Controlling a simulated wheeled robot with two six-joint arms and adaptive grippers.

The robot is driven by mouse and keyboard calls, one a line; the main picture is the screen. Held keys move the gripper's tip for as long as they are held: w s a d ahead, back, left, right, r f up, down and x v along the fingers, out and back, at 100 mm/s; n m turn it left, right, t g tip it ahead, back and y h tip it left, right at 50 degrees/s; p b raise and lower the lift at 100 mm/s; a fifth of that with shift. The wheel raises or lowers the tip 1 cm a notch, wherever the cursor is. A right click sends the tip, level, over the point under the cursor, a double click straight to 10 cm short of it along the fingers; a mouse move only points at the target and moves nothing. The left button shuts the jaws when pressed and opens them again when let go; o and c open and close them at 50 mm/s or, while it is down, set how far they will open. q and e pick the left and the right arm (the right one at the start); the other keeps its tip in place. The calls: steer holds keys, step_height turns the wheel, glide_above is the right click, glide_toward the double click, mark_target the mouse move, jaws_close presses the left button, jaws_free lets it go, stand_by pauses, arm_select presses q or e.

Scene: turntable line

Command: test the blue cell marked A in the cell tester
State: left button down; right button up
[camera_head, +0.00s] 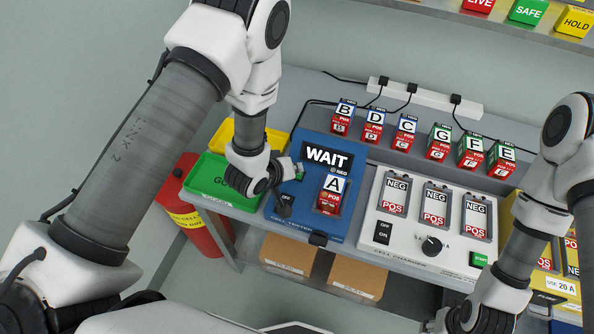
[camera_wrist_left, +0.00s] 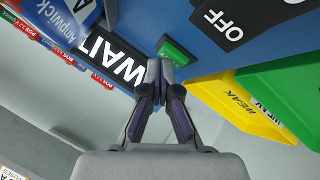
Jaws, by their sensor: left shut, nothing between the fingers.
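The cell marked A (camera_head: 331,192) has a blue and white top over a red lower part. It sits in the bay of the blue cell tester (camera_head: 345,150). The tester's screen (camera_head: 326,157) reads WAIT. My left gripper (camera_head: 296,170) is shut and empty at the tester's left side. In the left wrist view its fingertips (camera_wrist_left: 160,72) are right by the green button (camera_wrist_left: 178,53), partly covering it; I cannot tell whether they touch. The tester's OFF/ON switch (camera_head: 287,199) is beside the gripper. My right gripper (camera_head: 458,320) is at the bottom edge, its fingers unclear.
Cells B, D, C, G, F and E stand in a row behind (camera_head: 406,128). The white charger (camera_head: 395,245) is right of the tester. A green bin (camera_head: 207,172) and a yellow bin (camera_wrist_left: 222,95) lie left. A red drum (camera_head: 190,215) stands below the bench edge.

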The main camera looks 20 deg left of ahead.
arm_select(q)
steer(key=shift+r+p, duration=0.75)
steer(key=shift+r, duration=0.15)
step_height(320, 180, up, 5)
steer(key=p, duration=0.4)
stand_by(0.5)
